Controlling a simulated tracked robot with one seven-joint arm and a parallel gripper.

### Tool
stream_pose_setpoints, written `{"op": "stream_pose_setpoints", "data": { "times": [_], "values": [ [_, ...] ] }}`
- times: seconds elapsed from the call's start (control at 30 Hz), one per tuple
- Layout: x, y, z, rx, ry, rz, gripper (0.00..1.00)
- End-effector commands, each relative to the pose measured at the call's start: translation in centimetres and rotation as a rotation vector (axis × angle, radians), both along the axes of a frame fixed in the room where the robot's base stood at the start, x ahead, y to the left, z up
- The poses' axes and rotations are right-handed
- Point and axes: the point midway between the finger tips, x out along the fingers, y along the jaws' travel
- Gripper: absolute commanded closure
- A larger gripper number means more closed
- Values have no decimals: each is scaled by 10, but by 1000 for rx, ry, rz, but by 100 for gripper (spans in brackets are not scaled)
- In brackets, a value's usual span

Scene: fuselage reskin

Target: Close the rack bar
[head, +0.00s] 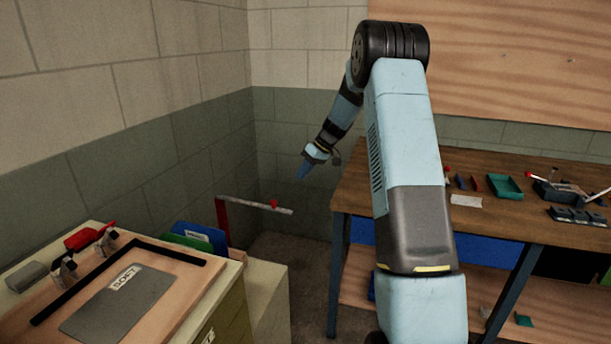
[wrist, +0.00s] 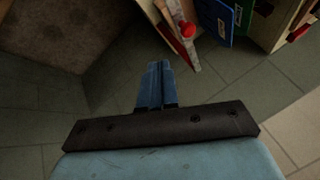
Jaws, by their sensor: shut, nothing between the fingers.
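The rack bar (head: 255,204) is a thin pale bar with a red knob (head: 274,204) on it. In the head view it runs from the top of a red post (head: 222,222) out to the right, roughly level, past the cabinet's side. In the wrist view the bar (wrist: 173,14) shows at the top, with its red knob (wrist: 187,29). My gripper (head: 303,172) has blue fingers pointing down, above and to the right of the bar's free end and apart from it. In the wrist view my gripper (wrist: 155,72) is shut and empty, with the knob beyond the fingertips.
A cabinet (head: 262,285) with a board and grey plate (head: 118,303) on top is at left. A wooden workbench (head: 475,215) with tools and a green tray (head: 504,186) is at right. Grey walls close off the corner.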

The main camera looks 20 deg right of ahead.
Motion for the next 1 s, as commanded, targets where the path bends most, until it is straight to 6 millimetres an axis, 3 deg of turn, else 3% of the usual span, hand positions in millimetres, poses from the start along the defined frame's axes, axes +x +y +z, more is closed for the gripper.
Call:
{"op": "stream_pose_setpoints", "data": {
  "times": [0.43, 0.7, 1.0],
  "values": [
    [11, 42, -66, 0, 4, 0, 100],
    [-2, 71, -69, -1, 0, 0, 100],
    [-5, 76, -70, -1, 0, -3, 100]
  ]
}}
